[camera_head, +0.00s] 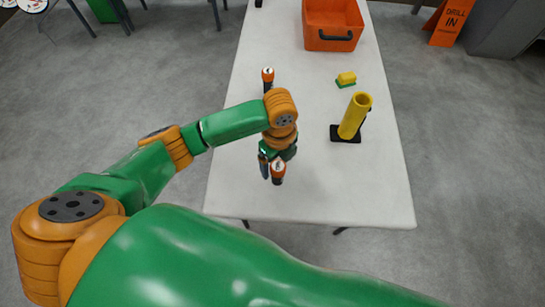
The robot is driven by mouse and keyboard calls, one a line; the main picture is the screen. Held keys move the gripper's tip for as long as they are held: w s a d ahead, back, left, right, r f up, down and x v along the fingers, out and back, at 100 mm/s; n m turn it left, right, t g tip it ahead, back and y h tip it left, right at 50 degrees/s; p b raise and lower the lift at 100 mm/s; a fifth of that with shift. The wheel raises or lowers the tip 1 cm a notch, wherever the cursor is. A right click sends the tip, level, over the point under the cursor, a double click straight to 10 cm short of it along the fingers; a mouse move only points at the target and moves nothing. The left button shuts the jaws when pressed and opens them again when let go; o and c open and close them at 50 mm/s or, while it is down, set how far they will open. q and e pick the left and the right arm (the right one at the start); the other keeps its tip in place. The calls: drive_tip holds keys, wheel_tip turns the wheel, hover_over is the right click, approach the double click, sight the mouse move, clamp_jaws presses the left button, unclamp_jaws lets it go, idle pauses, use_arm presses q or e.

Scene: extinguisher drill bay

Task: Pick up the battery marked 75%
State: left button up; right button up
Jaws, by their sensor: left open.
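Two dark batteries with orange tops stand on the white table (330,190). One battery (267,80) is behind my left wrist. The other battery (278,172) is at my left gripper, on the near side. Any percentage marks are too small to read, so I cannot tell which one is marked 75%. My left gripper (271,165) points down over the table, open, its fingers partly hidden by the wrist. It is right by the near battery; I cannot tell whether it touches it. My right gripper is not in view.
A yellow cylinder (355,115) stands on a black base to the right. A yellow and green block (346,79) lies behind it. An orange crate (332,25) is at the back. The table's front right is clear. An orange drill sign (449,22) stands on the floor.

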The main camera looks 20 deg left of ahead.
use_arm(q)
drive_tip(key=f, duration=0.5)
drive_tip(key=shift+s+d+f, duration=0.15)
drive_tip(key=shift+s+f, duration=0.15)
drive_tip(key=shift+f, duration=0.1)
drive_tip(key=shift+w+f, duration=0.1)
drive_tip(key=shift+f, duration=0.25)
clamp_jaws()
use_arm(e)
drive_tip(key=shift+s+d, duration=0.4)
use_arm(q)
drive_tip(key=shift+r, duration=0.15)
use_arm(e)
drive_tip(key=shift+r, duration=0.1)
